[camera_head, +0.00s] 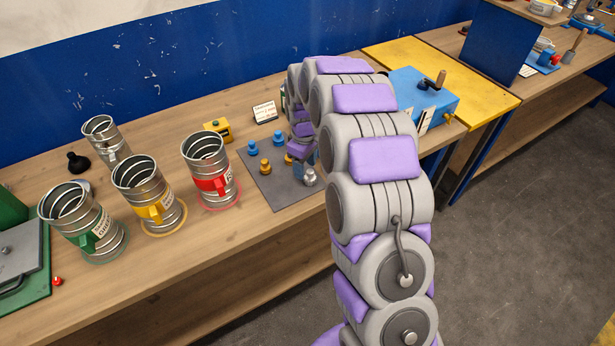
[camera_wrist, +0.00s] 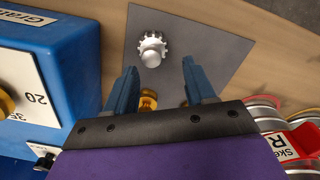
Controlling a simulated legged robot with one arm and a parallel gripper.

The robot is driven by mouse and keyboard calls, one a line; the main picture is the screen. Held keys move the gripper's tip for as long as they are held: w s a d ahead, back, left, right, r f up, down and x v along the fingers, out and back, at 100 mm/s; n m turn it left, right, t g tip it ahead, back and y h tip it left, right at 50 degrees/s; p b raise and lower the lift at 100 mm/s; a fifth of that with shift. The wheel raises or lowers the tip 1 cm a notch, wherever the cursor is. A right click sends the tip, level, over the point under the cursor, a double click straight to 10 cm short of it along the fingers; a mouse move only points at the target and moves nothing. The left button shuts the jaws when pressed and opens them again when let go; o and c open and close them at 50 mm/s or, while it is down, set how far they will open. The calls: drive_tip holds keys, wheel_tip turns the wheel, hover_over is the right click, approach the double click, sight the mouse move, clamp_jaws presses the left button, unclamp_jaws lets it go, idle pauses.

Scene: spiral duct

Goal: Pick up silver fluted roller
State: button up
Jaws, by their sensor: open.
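The silver fluted roller (camera_wrist: 151,50) stands on a grey mat (camera_wrist: 205,40) in the wrist view, ahead of my fingertips and roughly centred between them. In the head view the roller (camera_head: 310,176) is at the mat's front right part, beside my arm. My gripper (camera_wrist: 158,80) is open and empty, with its two blue fingers apart. A brass roller (camera_wrist: 148,100) shows between the fingers, nearer the palm. In the head view my gripper (camera_head: 304,160) is partly hidden by my arm, just behind the silver roller.
Two blue rollers (camera_head: 252,147) and a brass roller (camera_head: 265,166) stand on the mat. Several spiral duct cans, including a red-labelled one (camera_head: 210,170), stand to the left. A blue box (camera_head: 425,95) stands to the right, close beside my gripper in the wrist view.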

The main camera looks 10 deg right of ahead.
sight(308, 171)
wheel_tip(308, 171, down, 3)
drive_tip(key=shift+s+b, duration=0.15)
drive_tip(key=shift+b, duration=0.3)
drive_tip(key=shift+d+f, duration=0.6)
drive_tip(key=shift+d, duration=0.35)
drive_tip(key=shift+d+r, duration=0.1)
drive_tip(key=shift+d, duration=0.35)
drive_tip(key=shift+a, duration=1.25)
drive_tip(key=c, duration=0.6)
drive_tip(key=shift+c, duration=0.7)
drive_tip(key=shift+d, duration=0.25)
drive_tip(key=shift+c, duration=0.7)
drive_tip(key=shift+d, duration=0.7)
clamp_jaws()
